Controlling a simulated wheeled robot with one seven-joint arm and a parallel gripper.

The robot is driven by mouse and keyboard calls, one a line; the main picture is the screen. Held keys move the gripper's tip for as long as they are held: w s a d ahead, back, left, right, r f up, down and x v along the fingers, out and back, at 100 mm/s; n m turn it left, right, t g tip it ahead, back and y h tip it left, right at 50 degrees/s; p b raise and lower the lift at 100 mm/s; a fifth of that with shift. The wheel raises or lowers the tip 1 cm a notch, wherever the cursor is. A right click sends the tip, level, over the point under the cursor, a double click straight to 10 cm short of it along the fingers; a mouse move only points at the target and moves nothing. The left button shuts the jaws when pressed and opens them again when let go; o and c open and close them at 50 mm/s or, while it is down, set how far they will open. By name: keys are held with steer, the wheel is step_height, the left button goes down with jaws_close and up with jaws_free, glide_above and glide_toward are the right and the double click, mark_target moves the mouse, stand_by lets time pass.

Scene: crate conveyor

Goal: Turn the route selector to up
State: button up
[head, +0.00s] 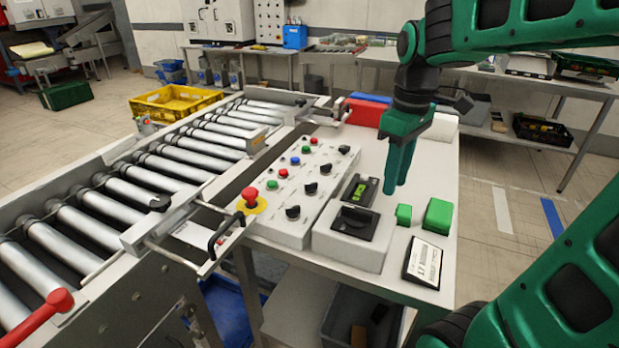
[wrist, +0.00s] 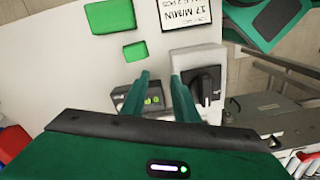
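A large black rotary knob on a dark square plate (head: 355,222) sits on a light grey box on the bench. It also shows in the wrist view (wrist: 208,85), right of my fingers. In the head view its grip bar lies roughly left to right; no label is readable. A small display with green lights (head: 360,189) is on the same box behind the knob. Several smaller black knobs are on the button panel (head: 280,231) to the left. My gripper (head: 395,188) points down above the bench, right of the display. Its fingers (wrist: 160,85) are apart with nothing between them.
A green block (head: 438,216), a smaller green block (head: 404,214) and a dark-framed label card (head: 423,262) lie right of the box. A red button (head: 250,196) stands at the panel's left. The roller conveyor (head: 130,192) runs along the left. A red bin (head: 366,112) is behind.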

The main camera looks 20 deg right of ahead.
steer(key=w+a+r+n, duration=0.3)
steer(key=w+a+n, duration=0.2)
steer(key=w+n, duration=0.15)
steer(key=r+n, duration=0.2)
steer(key=n, duration=0.4)
glide_above(311, 187)
steer(key=f, duration=1.1)
steer(key=shift+w+d, duration=0.1)
steer(key=shift+w, duration=0.25)
steer(key=shift+c, duration=0.3)
